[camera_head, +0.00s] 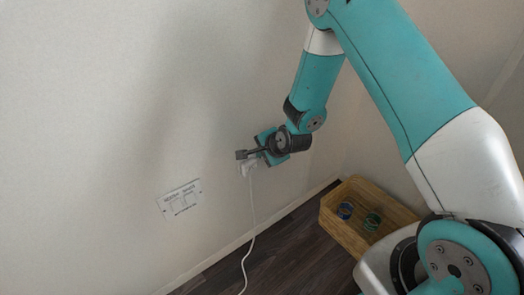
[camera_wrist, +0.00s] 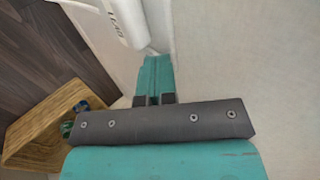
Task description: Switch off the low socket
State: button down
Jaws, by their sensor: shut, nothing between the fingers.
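My gripper (camera_head: 242,155) is at the wall in the head view, with its fingers together and nothing between them. A white plug (camera_head: 248,168) with a white cord sits on the wall right by the fingertips, partly hidden by them. In the wrist view the closed teal fingers (camera_wrist: 155,75) point at the wall, close beside a white body with dark markings (camera_wrist: 122,22). I cannot tell whether they touch it. The socket behind the plug and its switch are hidden.
The white cord (camera_head: 252,225) hangs to the dark wood floor (camera_head: 290,250). A wooden crate (camera_head: 345,235) with blue and green items inside stands on the floor at the right; it also shows in the wrist view (camera_wrist: 35,135). The wall left of my gripper is clear apart from the plate.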

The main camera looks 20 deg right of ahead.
jog(key=shift+w+a+p, duration=0.1)
jog(key=shift+w+p, duration=0.1)
jog(key=shift+p, duration=0.15)
jog(key=shift+r, duration=0.1)
dwell(0.6)
